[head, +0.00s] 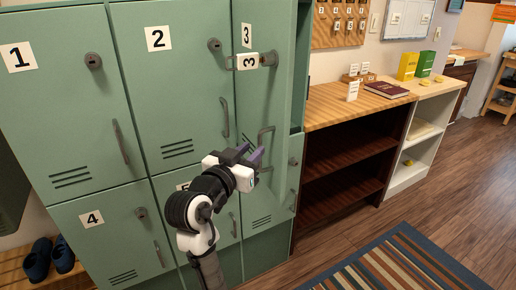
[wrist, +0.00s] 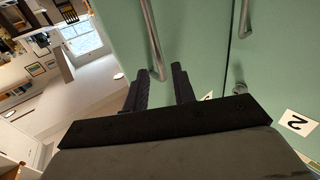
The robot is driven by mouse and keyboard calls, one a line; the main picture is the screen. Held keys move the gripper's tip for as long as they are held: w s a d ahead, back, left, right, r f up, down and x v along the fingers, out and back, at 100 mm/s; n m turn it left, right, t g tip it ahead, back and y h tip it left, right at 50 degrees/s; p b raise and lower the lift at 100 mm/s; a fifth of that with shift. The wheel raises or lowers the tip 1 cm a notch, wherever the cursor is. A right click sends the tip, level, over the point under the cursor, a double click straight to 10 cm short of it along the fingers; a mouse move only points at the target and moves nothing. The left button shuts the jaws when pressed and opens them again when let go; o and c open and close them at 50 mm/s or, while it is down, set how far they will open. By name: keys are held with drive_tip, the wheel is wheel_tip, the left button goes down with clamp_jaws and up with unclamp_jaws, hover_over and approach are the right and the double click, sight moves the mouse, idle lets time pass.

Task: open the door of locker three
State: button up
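The green door of locker three (head: 276,95) is at the right end of the locker bank, with a "3" label near its top. A key tag marked 3 (head: 249,62) hangs at its lock (head: 268,58). Its metal bar handle (head: 266,136) sits lower down. My gripper (head: 247,155) is just below and left of this handle. In the wrist view my gripper (wrist: 160,82) is open, with the end of the handle (wrist: 152,40) just beyond its fingertips. I cannot tell whether they touch.
Locker two (head: 185,80) is directly left, with its own handle (head: 224,118). A wooden shelf unit (head: 345,150) stands close on the right. A striped rug (head: 400,260) lies on the floor in front. Blue shoes (head: 50,260) sit at the lower left.

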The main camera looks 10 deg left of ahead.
drive_tip(key=b+v, duration=0.1)
drive_tip(key=v, duration=0.7)
drive_tip(key=shift+s+a+b, duration=0.15)
drive_tip(key=shift+s+b, duration=0.05)
drive_tip(key=shift+b, duration=0.1)
